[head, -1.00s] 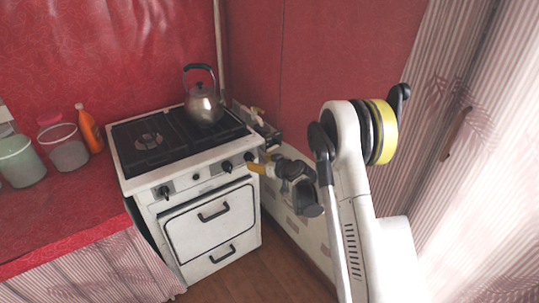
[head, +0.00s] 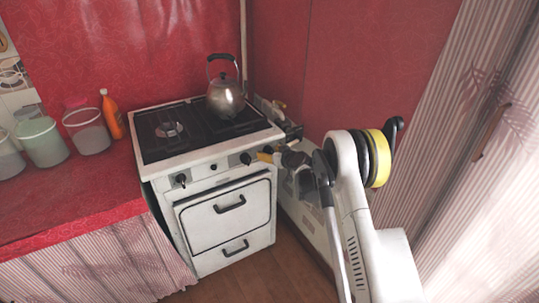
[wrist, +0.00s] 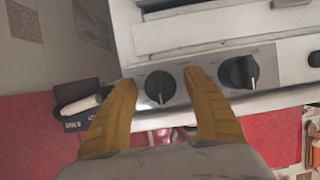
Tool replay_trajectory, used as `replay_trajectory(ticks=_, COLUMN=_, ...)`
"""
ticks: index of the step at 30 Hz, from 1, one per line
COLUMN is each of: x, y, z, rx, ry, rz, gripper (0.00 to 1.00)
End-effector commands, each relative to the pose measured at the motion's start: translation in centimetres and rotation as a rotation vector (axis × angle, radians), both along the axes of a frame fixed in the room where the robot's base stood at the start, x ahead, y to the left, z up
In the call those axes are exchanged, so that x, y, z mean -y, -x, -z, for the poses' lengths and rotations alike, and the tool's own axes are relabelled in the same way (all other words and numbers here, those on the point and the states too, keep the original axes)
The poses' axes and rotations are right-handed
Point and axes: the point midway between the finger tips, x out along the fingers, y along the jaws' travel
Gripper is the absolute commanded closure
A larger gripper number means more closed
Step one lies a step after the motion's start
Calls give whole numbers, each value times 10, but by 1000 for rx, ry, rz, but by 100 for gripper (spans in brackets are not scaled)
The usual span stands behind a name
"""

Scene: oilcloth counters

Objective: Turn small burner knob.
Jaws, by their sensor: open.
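The white stove's front panel (head: 205,170) carries several black knobs. In the wrist view, one round black knob (wrist: 160,86) with a pale pointer line sits between my two yellow fingers. My gripper (wrist: 162,82) is open, one finger on each side of this knob; I cannot tell whether they touch it. A second black knob (wrist: 239,72) is just right of the fingers, and a smaller one (wrist: 314,58) is at the right edge. In the head view, my gripper (head: 268,156) is at the panel's right end and largely hides the rightmost knob. No label shows which knob is the small burner's.
A metal kettle (head: 226,97) stands at the back right of the cooktop. The oven door (head: 225,212) is closed below the panel. Jars and an orange bottle (head: 111,115) stand on the red counter (head: 75,195) at left. A wall is close at the stove's right.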

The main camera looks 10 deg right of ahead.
Motion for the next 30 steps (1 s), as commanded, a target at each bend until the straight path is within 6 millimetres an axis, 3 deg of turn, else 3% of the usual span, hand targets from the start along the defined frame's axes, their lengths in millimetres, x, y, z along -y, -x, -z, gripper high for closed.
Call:
replay_trajectory(ticks=5, x=0, y=0, z=0, rx=0, ry=0, rz=0, gripper=43)
replay_trajectory(ticks=10, x=0, y=0, z=-1, rx=0, ry=0, rz=0, gripper=95)
replay_trajectory(ticks=22, x=0, y=0, z=0, rx=-7, ry=-22, rz=0, gripper=95)
replay_trajectory(ticks=30, x=1, y=0, z=-1, rx=-49, ry=-154, rz=2, gripper=95)
